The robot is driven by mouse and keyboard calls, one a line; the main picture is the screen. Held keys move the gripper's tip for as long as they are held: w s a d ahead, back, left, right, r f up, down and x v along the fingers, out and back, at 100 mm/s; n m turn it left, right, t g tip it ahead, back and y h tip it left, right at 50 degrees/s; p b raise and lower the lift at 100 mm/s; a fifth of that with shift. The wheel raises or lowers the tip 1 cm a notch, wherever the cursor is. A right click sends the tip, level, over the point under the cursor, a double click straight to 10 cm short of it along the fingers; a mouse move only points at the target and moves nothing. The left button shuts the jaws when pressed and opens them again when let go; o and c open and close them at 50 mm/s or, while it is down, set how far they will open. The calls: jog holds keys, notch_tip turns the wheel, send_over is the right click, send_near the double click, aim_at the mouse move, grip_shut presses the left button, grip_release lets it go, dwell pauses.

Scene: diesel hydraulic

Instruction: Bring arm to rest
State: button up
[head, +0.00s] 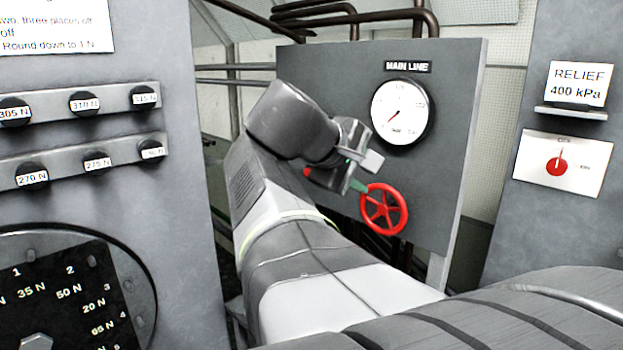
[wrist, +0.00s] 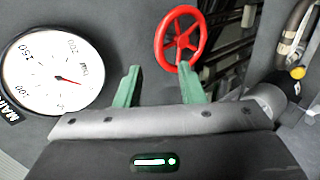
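My gripper (wrist: 158,88) shows in the wrist view with its two green fingers spread apart and nothing between them. In the head view my arm stretches out to the main line panel, and my gripper (head: 367,174) is in front of that panel, below the gauge and beside the red wheel. The red handwheel (head: 384,209) is mounted low on the panel; it also shows in the wrist view (wrist: 180,38), behind the right finger. I cannot tell from the overlap whether the finger touches it.
The grey main line panel (head: 460,110) carries a round gauge (head: 400,111). A grey cabinet with knobs (head: 84,103) and a black dial plate (head: 60,300) stands at left. At right a column bears a relief sign (head: 580,84) and a red-knobbed dial (head: 557,167).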

aim_at(362, 198)
jog(key=x, duration=0.8)
jog(key=shift+d+f, duration=0.1)
jog(key=shift+w+a+r+p, duration=0.25)
jog(key=shift+r+p, duration=0.05)
jog(key=shift+p, duration=0.4)
jog(key=shift+w+a+n+g+h+p, duration=0.4)
jog(key=shift+n+g+h+p, duration=0.25)
jog(key=shift+n+p, duration=0.2)
jog(key=w+a+f+n+g+h+p, duration=0.1)
jog(key=n+h, duration=0.1)
jog(key=w+a+f+n+g+h+p, duration=0.1)
jog(key=f+n+h+p, duration=0.1)
jog(key=n, duration=0.1)
jog(key=w+a+f+n+g+h+p, duration=0.1)
jog(key=n+h+p, duration=0.1)
jog(key=h, duration=0.1)
jog(key=shift+w+a+f+n, duration=0.1)
jog(key=shift+a+f+n, duration=0.1)
jog(key=shift+f+n, duration=0.2)
